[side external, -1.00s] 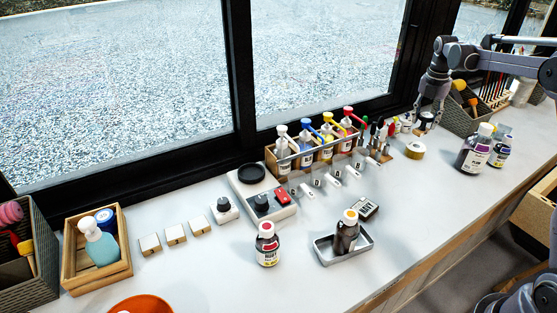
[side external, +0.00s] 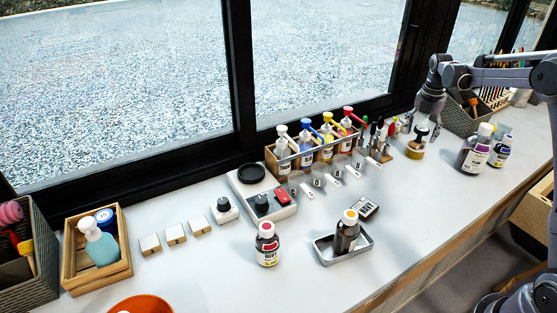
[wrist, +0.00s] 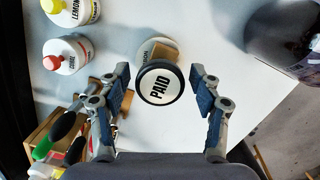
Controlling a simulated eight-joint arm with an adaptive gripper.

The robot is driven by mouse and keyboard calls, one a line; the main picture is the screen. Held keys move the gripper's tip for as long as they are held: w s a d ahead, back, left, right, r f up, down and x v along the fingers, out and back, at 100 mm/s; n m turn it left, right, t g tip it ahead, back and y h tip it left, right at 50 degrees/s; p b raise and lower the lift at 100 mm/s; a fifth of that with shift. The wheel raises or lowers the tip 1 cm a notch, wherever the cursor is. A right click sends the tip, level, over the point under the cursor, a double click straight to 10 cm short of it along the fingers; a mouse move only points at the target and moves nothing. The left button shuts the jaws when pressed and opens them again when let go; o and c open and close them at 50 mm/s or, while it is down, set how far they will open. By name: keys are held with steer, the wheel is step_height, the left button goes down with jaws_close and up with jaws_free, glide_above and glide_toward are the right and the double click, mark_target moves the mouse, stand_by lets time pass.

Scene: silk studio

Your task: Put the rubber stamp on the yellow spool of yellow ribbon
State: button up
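The rubber stamp (side external: 421,133), with a dark round top and a pale label, stands upright on the spool of yellow ribbon (side external: 415,152) at the back right of the counter. In the wrist view, the stamp's black-rimmed PAID top (wrist: 160,84) faces me and covers much of the spool (wrist: 152,46), whose pale rim and tan part show beyond it. My gripper (side external: 428,112) is just above the stamp. In the wrist view, its fingers (wrist: 160,92) are apart, one on each side of the stamp, with visible gaps. The contact under the stamp is hidden.
Dark bottles (side external: 474,150) stand right of the spool. A pen holder (side external: 372,148) and a wooden rack of pump bottles (side external: 312,152) stand to its left. Small white bottles (wrist: 68,54) are close by in the wrist view. The counter in front of the spool is clear.

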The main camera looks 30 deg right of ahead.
mark_target(420, 130)
step_height(420, 130, up, 12)
steer(key=a, duration=0.2)
steer(key=s+a+r+m+t, duration=0.1)
steer(key=s+a+r+m, duration=0.15)
steer(key=a+m, duration=0.4)
steer(key=s+a+f+m+t, duration=0.3)
steer(key=s+a+m, duration=0.4)
steer(key=a, duration=0.4)
steer(key=s+a+f+m+t+y, duration=0.1)
steer(key=s+a+f+m+t, duration=0.1)
steer(key=s+a+f+m, duration=0.3)
steer(key=s+a+m, duration=0.3)
steer(key=s+a, duration=0.2)
steer(key=a, duration=0.2)
steer(key=shift+a+t, duration=0.25)
steer(key=shift+t, duration=0.15)
steer(key=shift+m, duration=0.25)
